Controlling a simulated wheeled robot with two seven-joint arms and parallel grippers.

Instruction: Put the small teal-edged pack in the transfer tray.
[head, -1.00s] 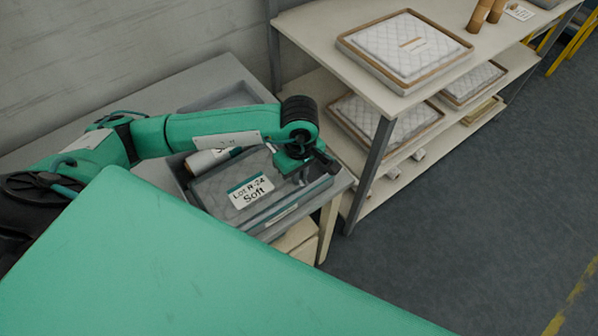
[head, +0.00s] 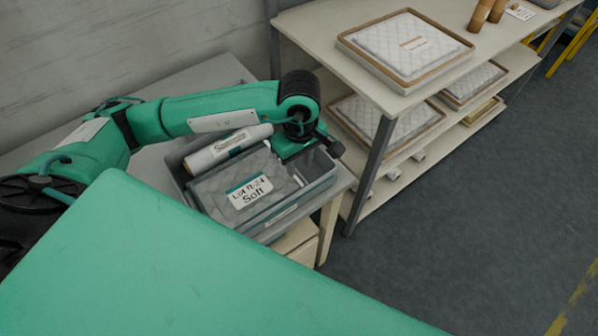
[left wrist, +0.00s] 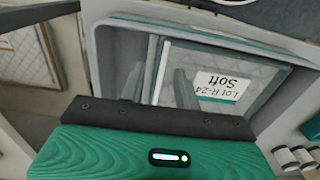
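The grey pack with teal edging (head: 222,194) carries a white label reading "Lot R-24 Soft" and lies in a grey bin (head: 272,234) on the side table. In the left wrist view the pack (left wrist: 262,72) shows its label upside down, inside the bin's wall (left wrist: 103,62). My left gripper (head: 308,158) is over the bin's right end, beyond the pack's right edge. In the left wrist view its two grey fingers (left wrist: 158,88) stand apart near the pack's white and teal edge; whether they touch it is unclear. My right gripper is out of view. I cannot identify the transfer tray for certain.
A shelf unit (head: 377,185) stands close on the right, with quilted pads in wood-edged trays (head: 350,53). Small rolls (left wrist: 290,158) show in the left wrist view. The floor at right is clear.

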